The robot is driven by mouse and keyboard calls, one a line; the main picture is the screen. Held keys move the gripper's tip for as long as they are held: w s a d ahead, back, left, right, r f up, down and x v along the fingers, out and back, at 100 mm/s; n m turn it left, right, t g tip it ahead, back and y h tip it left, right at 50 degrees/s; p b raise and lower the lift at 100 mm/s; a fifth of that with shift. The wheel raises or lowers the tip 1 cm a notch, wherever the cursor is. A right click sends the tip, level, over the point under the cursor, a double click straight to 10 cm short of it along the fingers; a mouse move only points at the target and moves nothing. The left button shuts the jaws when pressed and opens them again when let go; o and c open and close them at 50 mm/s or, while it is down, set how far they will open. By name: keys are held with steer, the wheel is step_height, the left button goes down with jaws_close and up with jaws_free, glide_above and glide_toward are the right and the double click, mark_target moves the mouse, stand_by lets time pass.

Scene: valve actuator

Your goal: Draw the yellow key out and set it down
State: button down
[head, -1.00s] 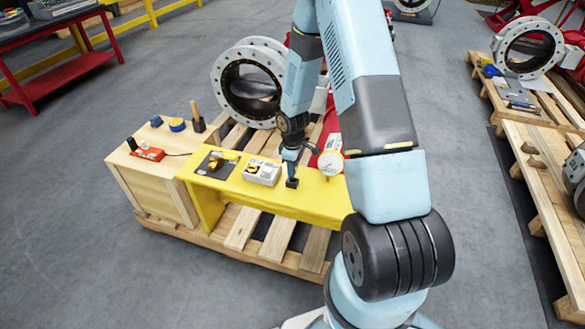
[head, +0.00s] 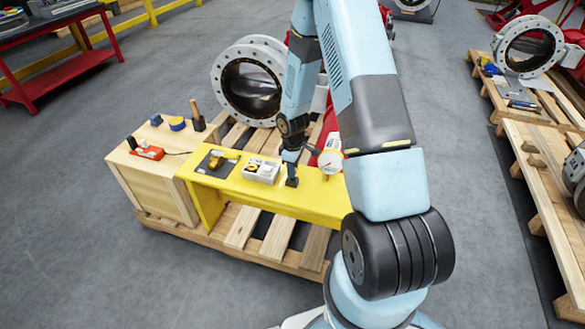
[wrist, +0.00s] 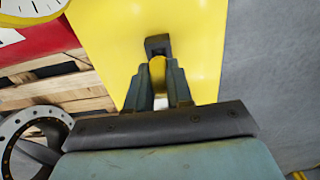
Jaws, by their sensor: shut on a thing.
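The yellow key (wrist: 157,71) shows in the wrist view as a rounded yellow piece between the two fingers of my gripper (wrist: 159,78). My gripper is shut on it. A small dark block (wrist: 158,44) sits just beyond the fingertips, against the yellow table (wrist: 200,45). I cannot tell whether the key's far end is inside this block. In the head view my gripper (head: 290,170) points down at the same dark block (head: 291,182) on the yellow table (head: 312,202). The key is hidden there.
A white box (head: 261,170), a yellow tool on a dark mat (head: 217,161) and a round white gauge (head: 330,162) stand near my gripper. A wooden box (head: 150,185) with small items adjoins the table. Bare yellow surface lies in front.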

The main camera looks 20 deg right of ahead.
steer(key=shift+f, duration=0.95)
steer(key=c, duration=0.9)
jaws_free()
step_height(320, 180, up, 14)
steer(key=shift+f, duration=0.25)
